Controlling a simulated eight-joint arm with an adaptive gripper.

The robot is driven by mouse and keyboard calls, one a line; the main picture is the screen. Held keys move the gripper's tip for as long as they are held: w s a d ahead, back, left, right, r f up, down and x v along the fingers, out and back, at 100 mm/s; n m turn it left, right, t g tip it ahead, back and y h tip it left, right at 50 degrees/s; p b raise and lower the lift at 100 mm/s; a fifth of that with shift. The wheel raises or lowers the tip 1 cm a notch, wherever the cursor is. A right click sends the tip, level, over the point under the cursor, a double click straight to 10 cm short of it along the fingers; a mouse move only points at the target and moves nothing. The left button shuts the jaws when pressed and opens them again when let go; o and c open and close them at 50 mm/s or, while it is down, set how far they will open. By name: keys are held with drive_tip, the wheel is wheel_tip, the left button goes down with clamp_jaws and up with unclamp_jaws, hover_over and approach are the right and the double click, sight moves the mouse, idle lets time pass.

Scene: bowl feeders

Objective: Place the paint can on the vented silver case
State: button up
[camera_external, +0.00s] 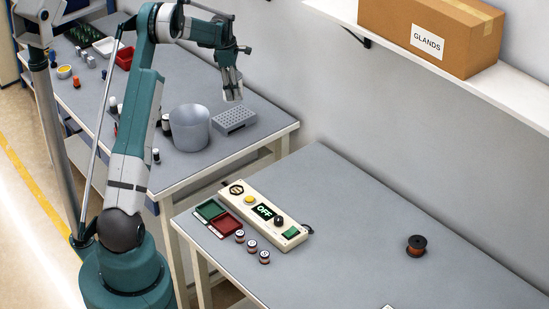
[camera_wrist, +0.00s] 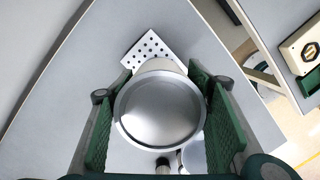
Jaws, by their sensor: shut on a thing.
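My gripper (camera_wrist: 160,105) is shut on the paint can (camera_wrist: 158,110), with a green pad on either side of it. The can has a round silver lid and a pale side, seen from above. In the external view my gripper (camera_external: 232,92) is raised above the table near the case, and the can is hard to tell from the fingers. The vented silver case (camera_external: 234,121), a low box with holes in its top, lies below near the table's edge. In the wrist view the case (camera_wrist: 148,46) shows beyond the can, which partly hides it.
A large grey bin (camera_external: 190,128) stands just left of the case. Small bottles and trays, including a red tray (camera_external: 124,58), are farther left. A second table holds a control box (camera_external: 264,213) and spools. A shelf with a cardboard box (camera_external: 432,34) is at upper right.

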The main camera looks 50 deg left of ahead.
drive_tip(key=shift+f, duration=2.3)
drive_tip(key=shift+f, duration=1.9)
drive_tip(key=shift+f, duration=0.15)
drive_tip(key=o, duration=1.2)
drive_tip(key=shift+r, duration=0.2)
drive_tip(key=r, duration=0.4)
drive_tip(key=s+r, duration=0.1)
drive_tip(key=r, duration=0.3)
drive_tip(key=a+r, duration=0.1)
drive_tip(key=r, duration=0.2)
drive_tip(key=shift+s+a+r, duration=0.1)
drive_tip(key=shift+s+r, duration=0.05)
drive_tip(key=shift+r, duration=0.25)
